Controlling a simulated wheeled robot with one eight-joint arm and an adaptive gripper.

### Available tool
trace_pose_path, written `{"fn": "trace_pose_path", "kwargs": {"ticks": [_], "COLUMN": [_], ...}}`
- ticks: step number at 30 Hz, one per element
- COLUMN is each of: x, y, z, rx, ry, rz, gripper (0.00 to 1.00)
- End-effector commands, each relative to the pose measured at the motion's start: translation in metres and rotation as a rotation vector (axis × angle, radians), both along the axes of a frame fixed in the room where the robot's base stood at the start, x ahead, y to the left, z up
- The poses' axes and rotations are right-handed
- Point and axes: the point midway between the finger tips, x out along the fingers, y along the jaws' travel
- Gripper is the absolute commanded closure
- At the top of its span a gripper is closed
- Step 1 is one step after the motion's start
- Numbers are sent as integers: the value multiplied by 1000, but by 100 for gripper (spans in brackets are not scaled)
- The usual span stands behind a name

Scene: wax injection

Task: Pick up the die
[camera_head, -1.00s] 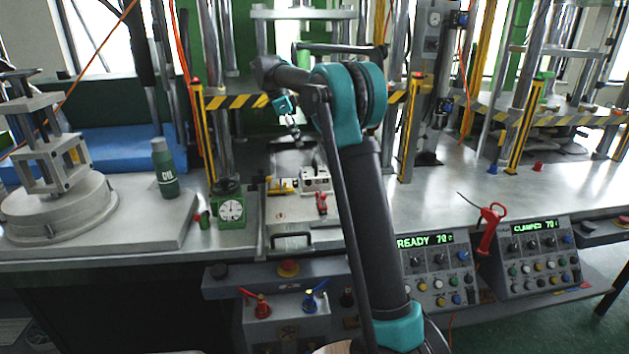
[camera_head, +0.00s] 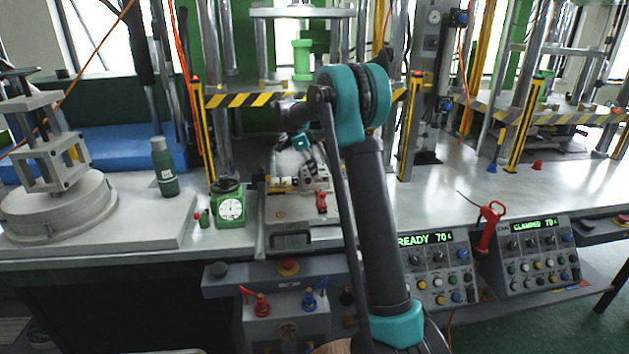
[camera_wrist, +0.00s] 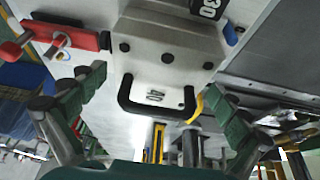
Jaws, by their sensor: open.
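The die (camera_head: 324,184) is a light grey metal block on the silver plate at the press front, partly hidden by my gripper in the head view. My gripper (camera_head: 311,162) is just above the die in the head view. In the wrist view my open gripper (camera_wrist: 148,92) has its green-padded fingers on either side of the handle. I see no contact, and the jaws hold nothing.
A red toggle clamp (camera_head: 321,201) stands at the die's front and shows beside it in the wrist view (camera_wrist: 62,42). A green dial gauge (camera_head: 230,207) and green bottle (camera_head: 165,168) are to the left. Yellow guard posts (camera_head: 410,128) flank the press. The bench at right is mostly clear.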

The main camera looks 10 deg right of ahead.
Motion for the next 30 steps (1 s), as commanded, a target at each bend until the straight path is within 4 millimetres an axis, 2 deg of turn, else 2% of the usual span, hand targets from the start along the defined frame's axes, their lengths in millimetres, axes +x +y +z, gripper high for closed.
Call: {"fn": "trace_pose_path", "kwargs": {"ticks": [3,11,27,30], "x": [0,0,0,0], "y": [-4,-4,-4,-4], "z": [-8,-10,-10,-9], "rx": [0,0,0,-1], "ry": [0,0,0,0], "rz": [0,0,0,-1], "gripper": [0,1,68,74]}}
